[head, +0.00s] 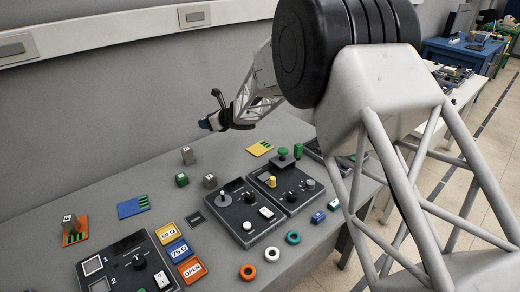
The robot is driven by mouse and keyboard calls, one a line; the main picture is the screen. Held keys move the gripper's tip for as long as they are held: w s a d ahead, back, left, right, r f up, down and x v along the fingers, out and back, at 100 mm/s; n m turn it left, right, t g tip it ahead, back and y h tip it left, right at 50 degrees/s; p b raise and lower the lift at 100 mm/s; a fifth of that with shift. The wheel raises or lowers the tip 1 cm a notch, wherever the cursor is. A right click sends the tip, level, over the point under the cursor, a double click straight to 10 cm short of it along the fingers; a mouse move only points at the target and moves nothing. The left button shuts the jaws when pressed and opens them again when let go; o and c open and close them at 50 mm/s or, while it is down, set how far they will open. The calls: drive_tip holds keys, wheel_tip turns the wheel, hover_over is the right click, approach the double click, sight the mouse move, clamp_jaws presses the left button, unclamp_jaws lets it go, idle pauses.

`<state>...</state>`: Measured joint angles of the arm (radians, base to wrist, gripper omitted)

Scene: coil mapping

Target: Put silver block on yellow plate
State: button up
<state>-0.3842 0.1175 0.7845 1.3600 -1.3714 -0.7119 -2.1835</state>
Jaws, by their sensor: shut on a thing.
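The yellow plate (260,148) lies at the back of the bench, with green stripes at its right side and no block on it. My gripper (207,123) is raised over the back of the bench, left of the yellow plate. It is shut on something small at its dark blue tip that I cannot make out. Silver-grey blocks stand on the bench: one at the back (187,157), one nearer the front (209,181), and one on the orange plate (74,230) at the left, the block (70,222) upright there.
A green block (182,180) stands between two silver blocks. The blue plate (133,208) is empty. Dark control boxes (240,212) with knobs, coloured cards (180,250) and rings (272,254) fill the front. My arm covers the right side. A wall rises behind the bench.

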drive_tip(key=w+d+f+n+g+y, duration=0.1)
drive_tip(key=w+d+f+n+g, duration=0.15)
drive_tip(key=w+d, duration=0.65)
drive_tip(key=n+g, duration=0.2)
drive_tip(key=g, duration=0.1)
hover_over(269, 146)
drive_tip(key=shift+f, duration=1.95)
drive_tip(key=shift+f, duration=0.1)
drive_tip(key=shift+f, duration=3.05)
drive_tip(key=shift+f, duration=0.1)
drive_tip(key=shift+f, duration=1.8)
drive_tip(key=shift+f, duration=0.1)
